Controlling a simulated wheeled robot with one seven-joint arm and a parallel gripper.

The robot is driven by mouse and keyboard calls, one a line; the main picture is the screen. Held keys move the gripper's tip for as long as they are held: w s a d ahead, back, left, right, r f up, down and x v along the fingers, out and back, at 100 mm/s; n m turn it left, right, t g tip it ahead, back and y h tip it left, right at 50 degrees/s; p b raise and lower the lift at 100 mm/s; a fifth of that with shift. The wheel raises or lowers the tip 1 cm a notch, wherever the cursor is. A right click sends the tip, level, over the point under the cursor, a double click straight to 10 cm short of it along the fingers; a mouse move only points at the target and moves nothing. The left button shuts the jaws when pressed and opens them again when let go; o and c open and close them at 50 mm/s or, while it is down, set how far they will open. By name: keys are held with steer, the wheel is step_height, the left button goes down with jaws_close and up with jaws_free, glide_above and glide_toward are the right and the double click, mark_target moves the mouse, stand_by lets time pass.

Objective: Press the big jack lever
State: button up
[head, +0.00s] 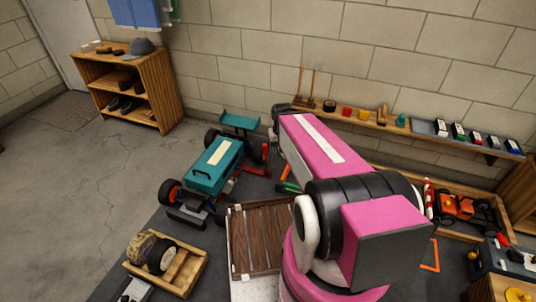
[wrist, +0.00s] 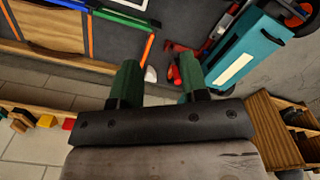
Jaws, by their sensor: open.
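My gripper (wrist: 160,78) shows in the wrist view with two dark green fingers spread apart and nothing between them. In the head view my pink arm hides it. A red jack-like part (wrist: 180,48) lies beyond the fingertips in the wrist view, beside the teal race car (wrist: 238,58). A small red piece (wrist: 174,74) shows between the fingers, farther off. In the head view, red parts (head: 254,170) show just right of the teal car (head: 215,165), partly hidden by my arm. I cannot tell which red part is the big jack lever. No contact is visible.
A wooden tray with a wheel (head: 192,272) is at the lower left. An orange-red wheeled item (head: 458,207) sits in a tray at right. A wall shelf (head: 350,117) runs behind. Floor at left is clear.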

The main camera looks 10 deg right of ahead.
steer(key=shift+n, duration=0.5)
steer(key=w, duration=0.2)
steer(key=w+f, duration=0.1)
steer(key=w, duration=0.1)
steer(key=w+f, duration=0.1)
steer(key=shift+w+d+f, duration=0.15)
steer(key=shift+w+d, duration=0.05)
steer(key=shift+w, duration=0.2)
jaws_close()
steer(key=w+d+f+n+g+y, duration=0.1)
steer(key=w+f+n, duration=0.2)
steer(key=w, duration=0.8)
steer(key=w+d+f+n, duration=0.2)
steer(key=w+f, duration=0.4)
steer(key=w, duration=0.5)
steer(key=w+d+f+n+g+y, duration=0.1)
steer(key=w+f+n, duration=0.3)
steer(key=w, duration=0.6)
steer(key=shift+w+d+f+g+y, duration=0.3)
steer(key=shift+w+d+f, duration=0.1)
steer(key=shift+d+f, duration=0.1)
